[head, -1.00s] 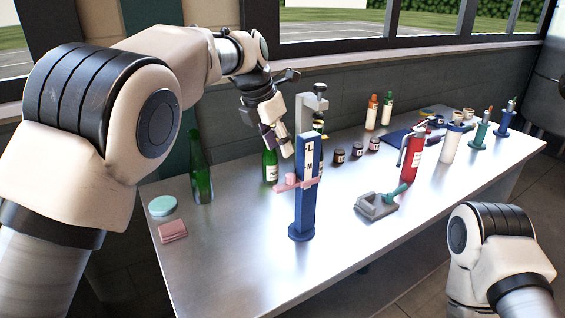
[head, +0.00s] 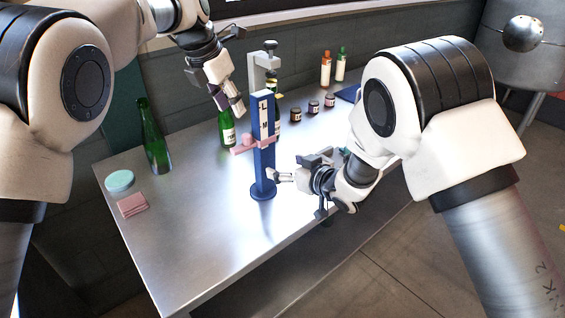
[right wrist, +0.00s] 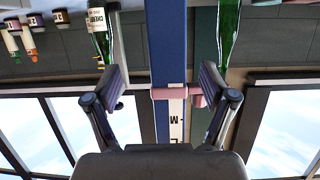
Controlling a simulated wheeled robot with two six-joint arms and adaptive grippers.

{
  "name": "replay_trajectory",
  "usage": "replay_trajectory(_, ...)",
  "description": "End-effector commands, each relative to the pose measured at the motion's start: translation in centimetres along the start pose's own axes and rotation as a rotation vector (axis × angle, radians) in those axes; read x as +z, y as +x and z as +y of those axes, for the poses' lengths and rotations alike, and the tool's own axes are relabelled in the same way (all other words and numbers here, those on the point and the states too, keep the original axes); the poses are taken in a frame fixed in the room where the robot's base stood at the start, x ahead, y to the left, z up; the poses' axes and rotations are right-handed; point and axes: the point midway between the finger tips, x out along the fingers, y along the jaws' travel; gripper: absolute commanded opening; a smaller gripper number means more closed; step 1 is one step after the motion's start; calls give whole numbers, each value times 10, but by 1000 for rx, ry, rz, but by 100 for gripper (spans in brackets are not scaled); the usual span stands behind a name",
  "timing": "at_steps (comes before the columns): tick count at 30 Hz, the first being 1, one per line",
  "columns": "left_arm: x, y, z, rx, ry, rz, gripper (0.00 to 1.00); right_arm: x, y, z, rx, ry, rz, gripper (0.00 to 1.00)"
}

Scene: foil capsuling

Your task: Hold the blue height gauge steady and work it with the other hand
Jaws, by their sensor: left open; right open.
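The blue height gauge (head: 264,150) stands upright on its round base on the metal table, with a white lettered scale and a pink slider (head: 252,145). In the right wrist view the gauge's blue post (right wrist: 167,45) and pink slider (right wrist: 178,92) appear upside down between the fingers. My right gripper (head: 272,175) is open at the right of the gauge's lower post, with the post lying beyond its fingertips. My left gripper (head: 232,112) is open behind and left of the gauge, by the neck of a green labelled bottle (head: 227,133).
A grey stand (head: 257,70) is behind the gauge. A tall green bottle (head: 153,140), a teal disc (head: 119,181) and pink cloths (head: 132,205) are at left. Several dark jars (head: 313,107) and two small bottles (head: 326,68) stand behind. The front table is clear.

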Motion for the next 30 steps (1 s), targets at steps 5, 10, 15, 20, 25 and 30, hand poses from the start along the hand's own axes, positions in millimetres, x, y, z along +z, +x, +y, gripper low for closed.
replay_trajectory(5, 0, 0, 0, 0, 0, 0, 42, -14, 13, -10, -39, -40, 19, 83)
replay_trajectory(10, 0, 0, 0, 0, 0, 0, 42, -14, 42, -10, -38, -38, 18, 83)
replay_trajectory(15, 0, 0, 0, 0, 0, 0, 42, -14, 71, -11, -37, -37, 18, 83)
replay_trajectory(20, 0, 0, 0, 0, 0, 0, 42, -14, 83, -11, -35, -36, 17, 83)
replay_trajectory(25, 0, 0, 0, 0, 0, 0, 42, -14, 83, -11, -35, -36, 17, 83)
replay_trajectory(30, 0, 0, 0, 0, 0, 0, 42, -14, 83, -11, -35, -36, 17, 37)
